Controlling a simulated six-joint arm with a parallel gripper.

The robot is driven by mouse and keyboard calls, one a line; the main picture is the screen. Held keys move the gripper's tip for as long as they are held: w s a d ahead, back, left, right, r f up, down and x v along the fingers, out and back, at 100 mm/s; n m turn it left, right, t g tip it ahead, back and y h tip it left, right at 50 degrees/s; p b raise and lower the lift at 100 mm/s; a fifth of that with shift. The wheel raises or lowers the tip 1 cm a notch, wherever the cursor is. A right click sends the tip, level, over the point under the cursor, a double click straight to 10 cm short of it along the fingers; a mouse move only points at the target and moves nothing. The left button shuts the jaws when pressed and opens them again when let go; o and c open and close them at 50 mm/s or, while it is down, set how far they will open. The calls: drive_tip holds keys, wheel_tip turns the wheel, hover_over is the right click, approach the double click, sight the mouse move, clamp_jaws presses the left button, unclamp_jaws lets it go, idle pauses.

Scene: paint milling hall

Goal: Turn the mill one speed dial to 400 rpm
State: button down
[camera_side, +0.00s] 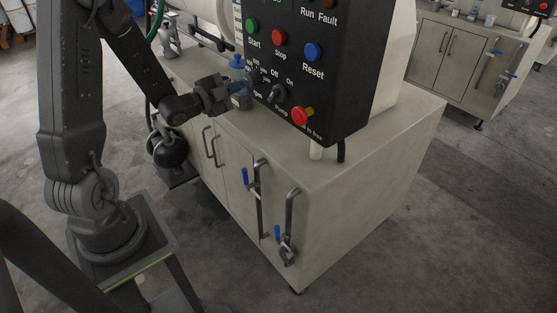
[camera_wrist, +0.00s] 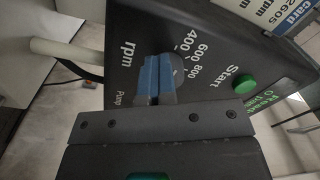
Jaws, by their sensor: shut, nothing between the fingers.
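The mill one speed dial (camera_wrist: 179,72) shows in the wrist view as a dark round knob partly behind my fingers. The marks 400, 600 and 800 and the word rpm are printed around it. Its pointer is hidden, so I cannot tell its setting. My gripper (camera_wrist: 157,64) has blue fingers, shut and empty, in front of the dial face. I cannot tell whether they touch the dial. In the side view my gripper (camera_side: 247,87) is at the left edge of the black control panel (camera_side: 345,85), and it hides the dial there.
The panel stands over a pale cabinet (camera_side: 350,190) with a clear top at right.

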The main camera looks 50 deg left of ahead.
drive_tip(key=shift+w+d+f, duration=0.15)
drive_tip(key=shift+w+f, duration=0.25)
drive_tip(key=shift+f, duration=0.1)
drive_tip(key=s, duration=0.5)
drive_tip(key=shift+s+a+f, duration=0.1)
drive_tip(key=shift+s+a, duration=0.1)
drive_tip(key=shift+s, duration=0.2)
drive_tip(key=d+r+n+g+y, duration=0.3)
drive_tip(key=d+r+n+g, duration=0.3)
drive_tip(key=n+g, duration=0.1)
drive_tip(key=s+d+r+n+g+h, duration=0.3)
drive_tip(key=s+d+n+g, duration=0.1)
drive_tip(key=s+d, duration=0.9)
drive_tip(key=shift+s+d+r+n+g, duration=0.2)
drive_tip(key=shift+s+d+n+g, duration=0.3)
drive_tip(key=shift+g, duration=0.4)
